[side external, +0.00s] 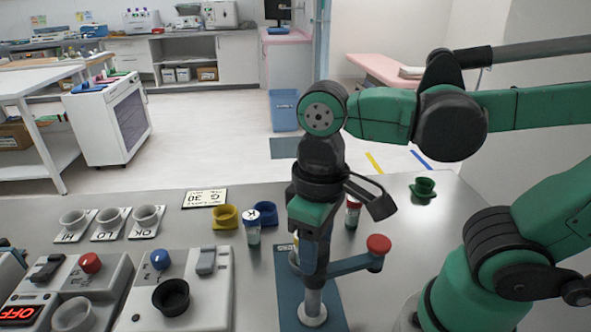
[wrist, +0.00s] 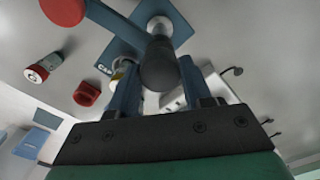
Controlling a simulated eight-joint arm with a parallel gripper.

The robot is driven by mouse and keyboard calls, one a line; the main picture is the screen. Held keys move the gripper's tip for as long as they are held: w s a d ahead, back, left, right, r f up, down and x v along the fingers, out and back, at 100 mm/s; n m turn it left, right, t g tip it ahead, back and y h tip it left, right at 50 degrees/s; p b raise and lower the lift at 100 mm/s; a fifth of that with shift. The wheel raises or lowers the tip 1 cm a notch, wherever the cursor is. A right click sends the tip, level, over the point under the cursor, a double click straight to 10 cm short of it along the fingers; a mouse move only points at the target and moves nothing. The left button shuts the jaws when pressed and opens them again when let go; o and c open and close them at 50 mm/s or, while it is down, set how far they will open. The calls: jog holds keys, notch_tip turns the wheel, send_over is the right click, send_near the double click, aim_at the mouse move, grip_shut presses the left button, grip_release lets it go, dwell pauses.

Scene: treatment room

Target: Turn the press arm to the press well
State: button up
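The press has a blue base plate (side external: 289,292), also in the wrist view (wrist: 113,46), with a silver post (side external: 313,303). Its blue press arm (side external: 346,266) reaches right to a red knob (side external: 378,244); the knob is at the top left of the wrist view (wrist: 63,10). My gripper (side external: 311,268) points down over the post. In the wrist view my two blue fingers (wrist: 159,88) stand apart on either side of a dark upright cylinder (wrist: 158,66). Whether they touch it is unclear. The press well is not clearly visible; my gripper partly hides the plate.
A red-capped vial (side external: 353,212) stands close behind the press arm. A vial (side external: 253,230), blue cup (side external: 266,213) and yellow cup (side external: 226,216) stand left of my gripper. A green cup (side external: 424,188) is at right. Control boxes (side external: 207,293) fill the front left.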

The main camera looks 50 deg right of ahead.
grip_shut()
jog(key=shift+n, duration=0.4)
jog(key=n, duration=0.3)
jog(key=shift+n, duration=0.4)
jog(key=n, duration=0.7)
jog(key=shift+n, duration=2)
